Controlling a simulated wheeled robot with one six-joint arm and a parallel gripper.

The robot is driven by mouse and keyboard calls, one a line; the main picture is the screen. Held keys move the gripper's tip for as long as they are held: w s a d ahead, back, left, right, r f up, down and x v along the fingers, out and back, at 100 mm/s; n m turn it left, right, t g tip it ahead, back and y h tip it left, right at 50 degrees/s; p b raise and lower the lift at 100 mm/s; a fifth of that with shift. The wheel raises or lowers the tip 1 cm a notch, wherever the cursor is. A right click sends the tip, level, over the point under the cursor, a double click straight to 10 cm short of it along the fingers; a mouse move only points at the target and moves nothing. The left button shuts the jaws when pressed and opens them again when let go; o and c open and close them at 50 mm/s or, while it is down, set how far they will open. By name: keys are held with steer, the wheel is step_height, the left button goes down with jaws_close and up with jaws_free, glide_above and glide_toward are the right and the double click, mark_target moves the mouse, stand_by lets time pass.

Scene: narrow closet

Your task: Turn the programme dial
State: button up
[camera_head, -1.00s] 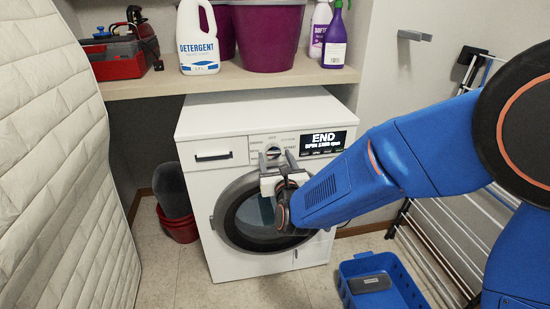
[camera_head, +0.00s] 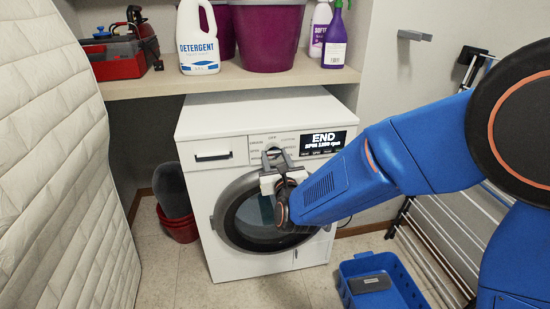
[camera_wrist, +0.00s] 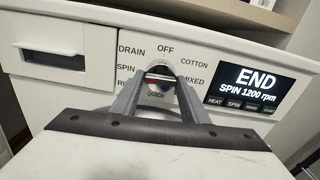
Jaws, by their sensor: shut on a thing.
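The programme dial (camera_wrist: 158,72) is on the white washing machine's (camera_head: 262,115) front panel, with labels around it such as DRAIN, OFF, COTTON, MIXED, QUICK and SPIN. In the wrist view a silver rim, dark parts and a red strip of it show between my fingers. My gripper (camera_wrist: 160,79) is shut on the dial, one finger at each side; in the head view my gripper (camera_head: 274,154) covers most of it. Which label the dial points to, I cannot tell. The display (camera_wrist: 256,84) reads END, SPIN 1200 rpm.
The detergent drawer (camera_wrist: 74,60) is shut left of the dial. A shelf (camera_head: 255,80) with detergent and purple tubs hangs above the machine. A quilted panel (camera_head: 60,170) stands at the left. A blue crate (camera_head: 405,282) and a drying rack (camera_head: 440,235) are at the right.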

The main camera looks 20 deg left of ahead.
steer(key=n, duration=0.6)
steer(key=shift+n, duration=0.3)
steer(key=n, duration=0.6)
steer(key=shift+d+r, duration=0.1)
steer(key=n, duration=0.7)
steer(key=shift+r+n, duration=0.1)
steer(key=shift+n, duration=0.2)
steer(key=n, duration=1.3)
steer(key=shift+n, duration=0.3)
steer(key=n, duration=0.6)
steer(key=shift+s, duration=0.1)
steer(key=n, duration=0.7)
steer(key=shift+a+n, duration=0.2)
steer(key=shift+n, duration=0.1)
steer(key=n, duration=0.5)
steer(key=shift+f+n, duration=0.2)
steer(key=shift+n, duration=0.5)
